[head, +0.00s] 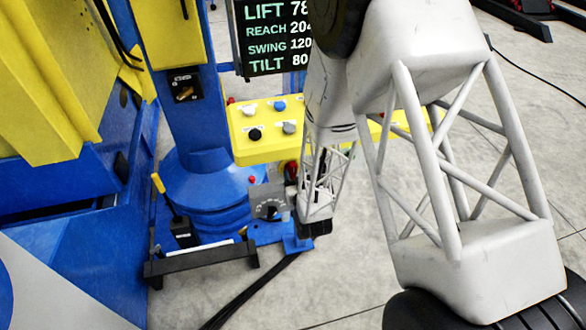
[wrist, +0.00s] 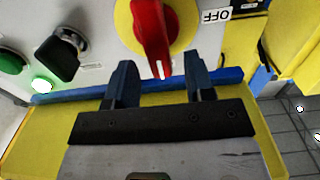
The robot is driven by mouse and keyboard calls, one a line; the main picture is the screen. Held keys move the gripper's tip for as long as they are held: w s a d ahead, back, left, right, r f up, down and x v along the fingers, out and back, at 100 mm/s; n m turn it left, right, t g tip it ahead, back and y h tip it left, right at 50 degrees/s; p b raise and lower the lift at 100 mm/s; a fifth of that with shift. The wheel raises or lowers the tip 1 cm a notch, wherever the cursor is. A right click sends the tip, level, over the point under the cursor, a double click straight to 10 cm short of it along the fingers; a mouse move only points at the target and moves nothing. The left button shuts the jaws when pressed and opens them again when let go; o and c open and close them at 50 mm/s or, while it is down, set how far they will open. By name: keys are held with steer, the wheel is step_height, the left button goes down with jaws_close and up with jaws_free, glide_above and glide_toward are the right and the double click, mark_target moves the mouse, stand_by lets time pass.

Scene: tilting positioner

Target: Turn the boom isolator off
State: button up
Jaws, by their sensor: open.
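A red rotary handle (wrist: 152,35) on a round yellow plate (wrist: 185,30) fills the top middle of the wrist view, with an OFF label (wrist: 217,15) to its right. No name is readable on it. The handle's white-marked end points down in the picture, away from OFF. My gripper (wrist: 160,84) is open, its blue-grey fingers on either side of the handle's lower end in the picture. I see no contact. In the head view my arm hides most of this panel.
In the wrist view, a black selector knob (wrist: 62,55), a green button (wrist: 10,62) and a lit green lamp (wrist: 42,85) are left of the handle. In the head view, a yellow control box (head: 240,150), another black switch (head: 185,85) and a yellow-tipped lever (head: 160,187) stand nearby.

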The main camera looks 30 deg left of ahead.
steer(key=shift+x, duration=1.5)
jaws_close()
